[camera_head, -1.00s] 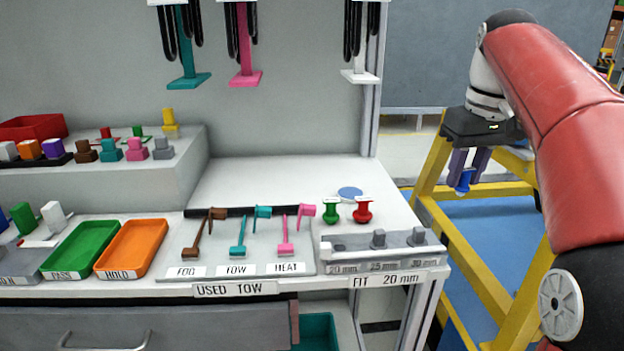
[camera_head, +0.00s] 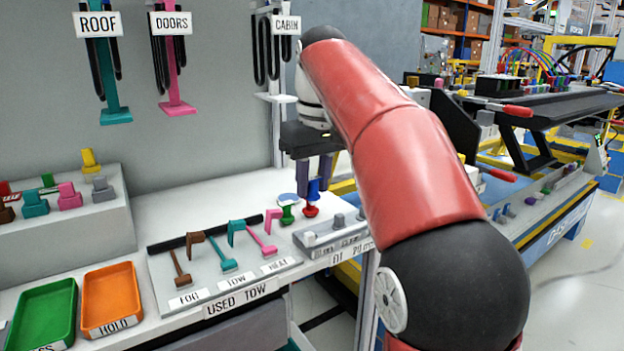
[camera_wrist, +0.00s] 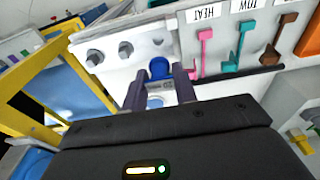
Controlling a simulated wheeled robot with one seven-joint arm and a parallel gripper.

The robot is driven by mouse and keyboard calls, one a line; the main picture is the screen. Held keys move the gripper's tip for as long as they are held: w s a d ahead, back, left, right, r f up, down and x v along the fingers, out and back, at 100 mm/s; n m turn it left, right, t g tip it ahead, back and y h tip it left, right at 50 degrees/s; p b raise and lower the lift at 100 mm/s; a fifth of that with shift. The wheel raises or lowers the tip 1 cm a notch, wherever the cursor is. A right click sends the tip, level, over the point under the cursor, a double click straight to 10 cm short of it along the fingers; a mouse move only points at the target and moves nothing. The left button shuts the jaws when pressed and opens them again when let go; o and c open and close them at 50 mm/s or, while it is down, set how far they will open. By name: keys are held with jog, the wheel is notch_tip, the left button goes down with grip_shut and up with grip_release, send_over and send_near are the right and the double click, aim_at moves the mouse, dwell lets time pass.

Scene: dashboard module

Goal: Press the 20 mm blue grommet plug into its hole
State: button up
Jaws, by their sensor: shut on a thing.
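My gripper (camera_head: 314,188) is shut on the blue plug (camera_head: 314,189), held between its two purple fingers. In the head view the plug appears just above the red plug, at the bench's right end. The wrist view shows the blue plug (camera_wrist: 158,69) between the fingertips, with the bench behind it. The plug's hole cannot be made out in either view. A dark dashboard beam (camera_head: 550,103) with red handles stands at the right.
Green (camera_head: 287,212) and red (camera_head: 311,210) plugs stand behind the grey gauge block (camera_head: 325,236). Coloured hooks lie on the labelled board (camera_head: 190,280), left of the block. Green (camera_head: 45,312) and orange (camera_head: 110,298) trays sit at front left. Bare floor (camera_head: 560,290) shows at lower right.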

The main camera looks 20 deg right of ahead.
aim_at(314, 199)
jog(key=shift+f, duration=0.1)
jog(key=shift+f+b, duration=2.15)
jog(key=shift+f, duration=0.65)
jog(key=shift+p, duration=0.8)
jog(key=shift+f+b, duration=0.7)
jog(key=shift+f, duration=0.3)
jog(key=shift+r, duration=0.15)
jog(key=shift+r+p, duration=0.6)
jog(key=shift+p, duration=0.25)
jog(key=shift+p, duration=0.65)
dwell(0.9)
jog(key=shift+f, duration=0.5)
